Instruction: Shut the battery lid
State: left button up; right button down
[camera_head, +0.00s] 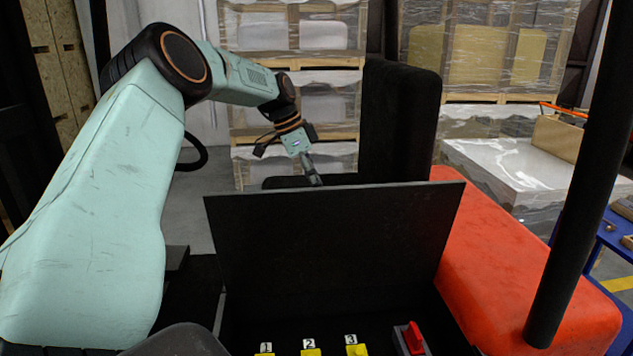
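The battery lid (335,240) is a flat dark panel standing upright, open, across the middle of the view. Below it is the open compartment, with yellow parts labelled 1 (265,349), 2 (310,350) and 3 (354,348), and a red switch (413,338) at the right. My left gripper (314,178) is behind the lid's top edge, near its middle. Its fingers point down and look close together, but their tips are partly hidden, so I cannot tell whether they touch the lid. My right gripper is out of view.
A black seat back (399,125) rises behind the lid. An orange-red body panel (520,270) lies to the right, with a black post (580,180) in front. Wrapped pallets (295,80) stand behind. A blue table (610,235) is at the right edge.

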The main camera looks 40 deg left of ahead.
pick_arm(q)
jog(key=shift+s+a+f, duration=0.15)
jog(key=shift+f, duration=0.25)
jog(key=shift+a+f, duration=0.1)
jog(key=shift+w+d, duration=0.3)
jog(key=shift+w, duration=0.05)
jog(key=c, duration=0.4)
jog(key=shift+s+a, duration=0.15)
grip_shut()
